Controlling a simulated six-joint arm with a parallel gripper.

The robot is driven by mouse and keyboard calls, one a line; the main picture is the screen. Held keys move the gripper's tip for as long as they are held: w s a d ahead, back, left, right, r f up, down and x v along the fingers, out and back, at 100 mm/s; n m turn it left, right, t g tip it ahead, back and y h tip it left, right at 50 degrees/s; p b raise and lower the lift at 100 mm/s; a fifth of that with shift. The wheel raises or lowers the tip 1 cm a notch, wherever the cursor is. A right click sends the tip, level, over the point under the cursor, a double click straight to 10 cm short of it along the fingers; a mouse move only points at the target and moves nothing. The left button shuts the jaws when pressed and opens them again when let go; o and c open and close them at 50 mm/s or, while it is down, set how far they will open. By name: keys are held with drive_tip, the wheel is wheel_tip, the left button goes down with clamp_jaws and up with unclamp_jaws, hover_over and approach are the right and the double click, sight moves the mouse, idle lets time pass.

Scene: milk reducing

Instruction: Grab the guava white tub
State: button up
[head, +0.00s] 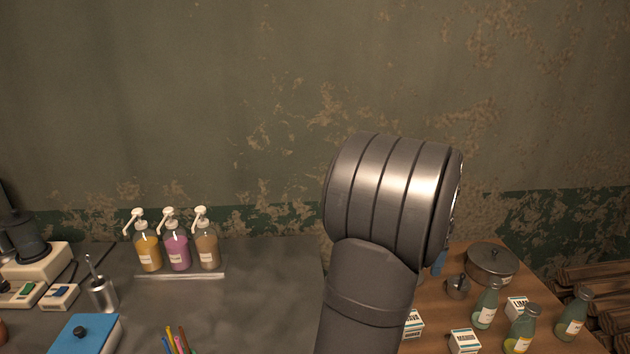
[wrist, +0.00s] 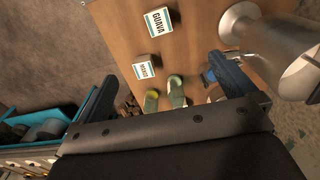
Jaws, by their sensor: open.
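The guava white tub (wrist: 159,22), a small white box-like tub with a teal-edged label reading GUAVA, stands on the brown wooden table near the top of the wrist view. A smaller-looking labelled tub (wrist: 144,69) is below it. My gripper (wrist: 162,70) is open and empty; its two dark fingers are wide apart, and the guava tub shows beyond the fingertips. In the head view, my arm hides the gripper and part of the wooden table. A white tub (head: 414,324) shows beside my arm, its label partly hidden.
Green bottles (head: 487,304), other white tubs (head: 464,341) and a lidded metal pot (head: 492,264) stand on the wooden table (head: 428,318). Shiny metal ware (wrist: 285,55) is close to the right finger. Pump bottles (head: 177,247) stand on the grey counter at left.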

drive_tip(key=shift+c, duration=0.2)
idle(0.3)
drive_tip(key=c, duration=0.4)
drive_tip(key=shift+c, duration=0.2)
drive_tip(key=a+f+h, duration=0.4)
drive_tip(key=a+f, duration=0.2)
drive_tip(key=f, duration=0.4)
drive_tip(key=shift+n, duration=0.3)
drive_tip(key=x, duration=1.1)
drive_tip(key=shift+d+f, duration=0.2)
drive_tip(key=shift+d, duration=0.2)
drive_tip(key=shift+x, duration=2.6)
